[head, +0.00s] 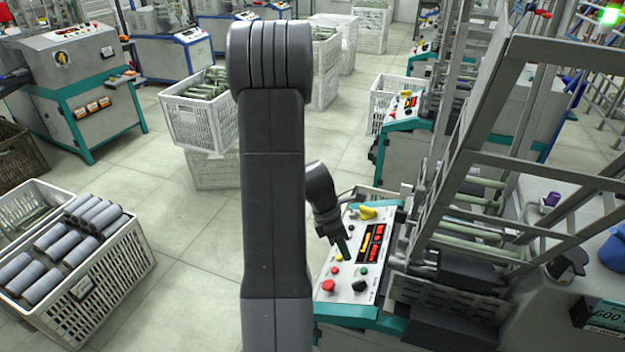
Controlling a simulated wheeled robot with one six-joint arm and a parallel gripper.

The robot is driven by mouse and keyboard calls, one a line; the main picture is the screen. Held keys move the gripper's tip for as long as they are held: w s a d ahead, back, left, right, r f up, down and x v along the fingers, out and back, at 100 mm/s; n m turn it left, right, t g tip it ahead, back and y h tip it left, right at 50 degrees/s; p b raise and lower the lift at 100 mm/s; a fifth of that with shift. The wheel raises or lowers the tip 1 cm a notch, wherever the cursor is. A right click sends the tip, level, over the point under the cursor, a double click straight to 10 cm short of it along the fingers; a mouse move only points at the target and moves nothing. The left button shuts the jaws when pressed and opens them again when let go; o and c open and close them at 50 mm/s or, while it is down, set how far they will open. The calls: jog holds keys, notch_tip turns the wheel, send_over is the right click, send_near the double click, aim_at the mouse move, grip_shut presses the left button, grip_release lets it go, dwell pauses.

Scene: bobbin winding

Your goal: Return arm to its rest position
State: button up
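My arm rises through the middle of the head view, with a dark grey upright link in front. Its wrist shows to the right of that link, bent downward. My gripper (343,249) is over the control panel (347,278) of the winding machine, pointing down near its green and red buttons. I cannot tell whether it touches the panel. The gripper is small and dark here, so whether its fingers are open or shut does not show. I see nothing held in it. My upright link hides part of the arm and floor.
The winding machine's metal frame (481,130) stands close on the right. A white crate of grey bobbins (98,283) is at lower left. Another crate of bobbins (180,126) stands behind my arm, on the left. Pale tiled floor (185,225) is clear between them.

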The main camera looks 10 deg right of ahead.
aim_at(358, 282)
jog(key=b+x, duration=0.2)
jog(key=x, duration=1.1)
jog(key=shift+f, duration=0.15)
jog(key=shift+m+b, duration=0.3)
jog(key=shift+b, duration=0.1)
